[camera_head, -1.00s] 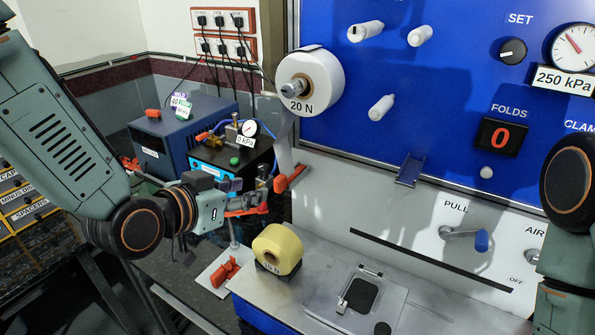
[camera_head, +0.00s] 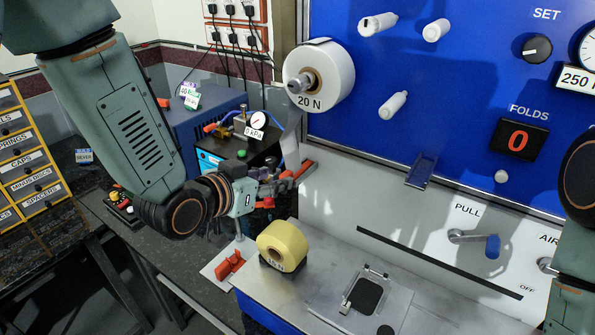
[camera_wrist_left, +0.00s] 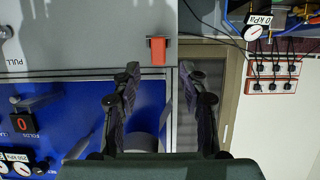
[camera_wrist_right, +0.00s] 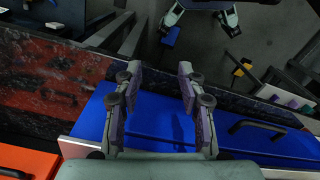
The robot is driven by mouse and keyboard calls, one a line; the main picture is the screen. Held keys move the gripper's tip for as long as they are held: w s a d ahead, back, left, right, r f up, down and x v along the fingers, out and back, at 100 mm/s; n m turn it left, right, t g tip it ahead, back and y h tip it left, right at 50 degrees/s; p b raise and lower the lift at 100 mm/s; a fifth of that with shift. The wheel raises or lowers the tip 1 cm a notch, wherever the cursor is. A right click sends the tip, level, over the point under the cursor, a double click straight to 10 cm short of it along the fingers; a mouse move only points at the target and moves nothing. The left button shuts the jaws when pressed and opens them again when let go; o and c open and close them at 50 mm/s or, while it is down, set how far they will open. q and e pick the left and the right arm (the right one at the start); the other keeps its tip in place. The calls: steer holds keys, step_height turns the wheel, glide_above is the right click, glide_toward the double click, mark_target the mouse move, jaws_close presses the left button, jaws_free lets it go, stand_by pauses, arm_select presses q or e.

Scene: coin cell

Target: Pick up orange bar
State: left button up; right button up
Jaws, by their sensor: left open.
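The orange bar (camera_head: 304,171) is by the lower end of the white strip that hangs from the 20 N roll (camera_head: 319,76), in front of the panel. In the left wrist view the orange bar (camera_wrist_left: 158,52) shows with a dark end, just beyond the fingertips and lined up between them. My left gripper (camera_head: 280,186) is open and close to the bar in the head view; its open fingers also show in the left wrist view (camera_wrist_left: 160,74). I see no grip on the bar. My right gripper (camera_wrist_right: 160,76) is open and empty over a blue surface.
A yellow roll (camera_head: 283,246) stands on the metal deck below. An orange-red piece (camera_head: 230,264) lies on a white plate beside it. The gauge unit (camera_head: 243,140) is close behind the left gripper. The blue panel (camera_head: 450,90) rises to the right.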

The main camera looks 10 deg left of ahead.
mark_target(283, 176)
arm_select(q)
steer(key=shift+x, duration=1.1)
steer(key=shift+w+d+f, duration=0.1)
steer(key=shift+w+f, duration=0.05)
steer(key=shift+w, duration=0.1)
steer(key=shift+d, duration=0.25)
steer(key=shift+a, duration=0.3)
steer(key=c, duration=0.4)
steer(key=shift+d, duration=0.25)
jaws_close()
